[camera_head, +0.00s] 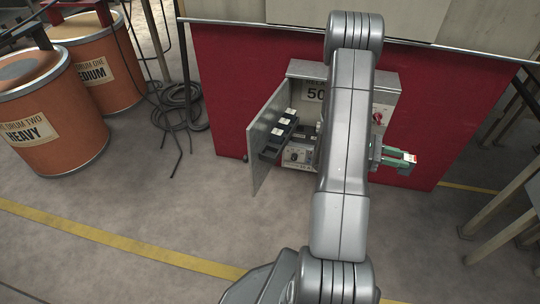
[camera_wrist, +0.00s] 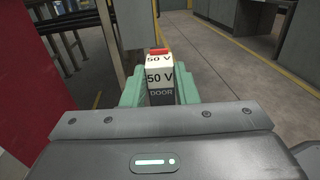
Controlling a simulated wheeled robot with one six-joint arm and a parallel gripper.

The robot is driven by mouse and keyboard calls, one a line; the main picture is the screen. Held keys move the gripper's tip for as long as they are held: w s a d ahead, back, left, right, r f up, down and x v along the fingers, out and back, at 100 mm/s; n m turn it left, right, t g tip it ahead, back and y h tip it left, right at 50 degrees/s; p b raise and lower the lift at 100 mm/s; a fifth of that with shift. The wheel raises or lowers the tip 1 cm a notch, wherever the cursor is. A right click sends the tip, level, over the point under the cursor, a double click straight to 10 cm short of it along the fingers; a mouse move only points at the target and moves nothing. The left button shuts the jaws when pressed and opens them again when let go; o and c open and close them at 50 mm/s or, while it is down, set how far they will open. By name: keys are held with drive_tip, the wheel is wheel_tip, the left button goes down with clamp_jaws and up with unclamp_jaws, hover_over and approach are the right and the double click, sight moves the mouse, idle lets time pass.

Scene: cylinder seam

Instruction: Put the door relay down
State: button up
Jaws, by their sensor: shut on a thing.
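In the head view the relay (camera_head: 412,157) shows between the jaws, to the right of the open grey cabinet (camera_head: 303,69). It is held in the air in front of the red panel, apart from the cabinet. My arm hides the middle of the cabinet's inside.
The cabinet door (camera_head: 262,145) stands open to the left. Orange drums (camera_head: 65,127) and coiled black cable (camera_head: 180,105) are at left. A table frame (camera_head: 505,200) stands at right. Much floor is bare.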

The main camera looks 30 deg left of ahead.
drive_tip(key=s+d+f+m+g+y, duration=0.1)
drive_tip(key=s+m+g+y, duration=0.3)
drive_tip(key=s+m+g, duration=0.7)
drive_tip(key=s+a+f+m+g+y+p, duration=0.2)
drive_tip(key=s+a+m+g+y, duration=0.7)
drive_tip(key=y, duration=0.4)
drive_tip(key=w+a+r+m+t+y, duration=0.1)
drive_tip(key=a+r+m+t+y, duration=0.2)
drive_tip(key=a+y, duration=0.5)
drive_tip(key=a+r+m+t+y, duration=0.1)
drive_tip(key=a+m+t+y, duration=0.2)
drive_tip(key=a+m+y, duration=0.45)
drive_tip(key=w+a+r+m+t+y+p, duration=0.1)
drive_tip(key=w+a+r+m+t+y, duration=0.2)
drive_tip(key=w+a+r+m+t, duration=0.65)
drive_tip(key=n+t+b, duration=0.2)
drive_tip(key=n+b, duration=0.1)
drive_tip(key=b, duration=0.1)
hover_over(279, 148)
drive_tip(key=s, duration=0.2)
wheel_tip(279, 148, down, 12)
drive_tip(key=shift+s+d+f+b, duration=0.15)
drive_tip(key=shift+f+b, duration=0.1)
drive_tip(key=shift+f, duration=0.5)
drive_tip(key=shift+d+f+b, duration=0.15)
drive_tip(key=shift+f+b, duration=0.15)
drive_tip(key=shift+f, duration=0.45)
drive_tip(key=shift+s+d+f+b, duration=0.15)
drive_tip(key=shift+f+b, duration=0.1)
drive_tip(key=shift+f, duration=0.5)
